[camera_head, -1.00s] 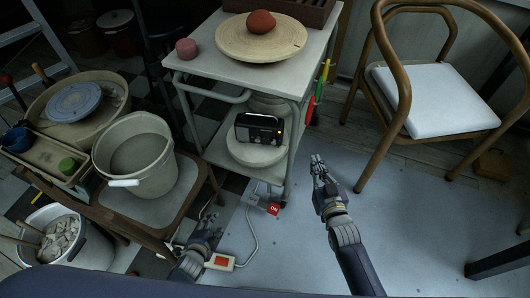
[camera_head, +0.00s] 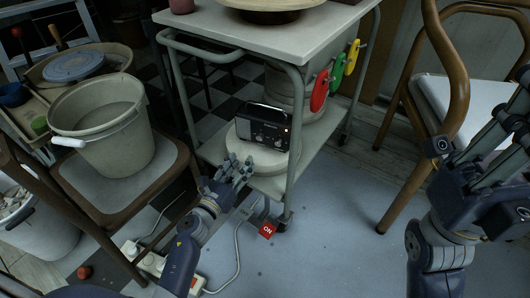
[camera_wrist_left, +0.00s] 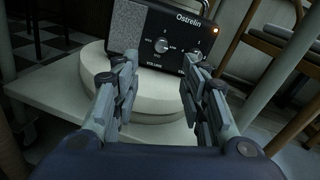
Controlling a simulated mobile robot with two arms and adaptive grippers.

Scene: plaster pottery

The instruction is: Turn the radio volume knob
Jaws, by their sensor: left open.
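The black radio (camera_head: 264,130) stands upright on a round pale slab on the cart's lower shelf, its carrying handle raised. In the left wrist view, the radio (camera_wrist_left: 128,25) shows a speaker grille, a round knob (camera_wrist_left: 161,45) near the middle of its front, and a second knob (camera_wrist_left: 196,56) at the right. An orange light glows at its top right corner. My left gripper (camera_head: 239,168) is open and empty, just in front of the radio and apart from it; its fingers (camera_wrist_left: 153,85) frame the radio's front. My right gripper (camera_head: 500,130) is at the right edge, partly cut off.
The cart (camera_head: 290,35) has its tabletop above the radio, and a leg stands right of it. Coloured tools hang on its right side. A grey bucket (camera_head: 125,155) on a chair is at left. A wooden chair (camera_head: 455,110) is at right. A power strip (camera_head: 150,262) and cables lie on the floor.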

